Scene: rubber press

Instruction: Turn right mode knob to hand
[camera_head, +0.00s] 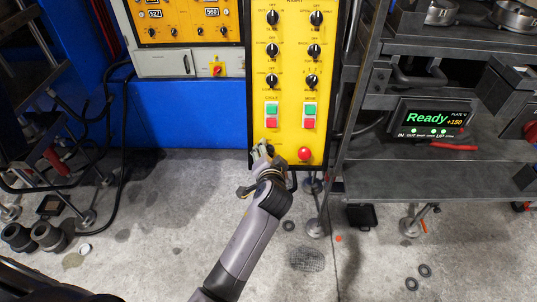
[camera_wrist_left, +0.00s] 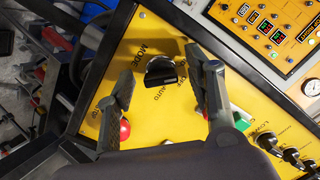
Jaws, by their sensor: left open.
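The right mode knob (camera_wrist_left: 160,72) is a black knob on the yellow panel, seen in the left wrist view. Lettering for MODE and AUTO is beside it; the other label is hard to read. My left gripper (camera_wrist_left: 158,68) is open, one finger on each side of the knob, with gaps showing between them. In the head view my left gripper (camera_head: 262,150) is at the lower left of the yellow panel (camera_head: 290,130) and hides the knob there. My right gripper is not in view.
A red button (camera_head: 305,154) sits right of the gripper. Green and red push buttons (camera_head: 271,114) and several black knobs (camera_head: 272,49) are above.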

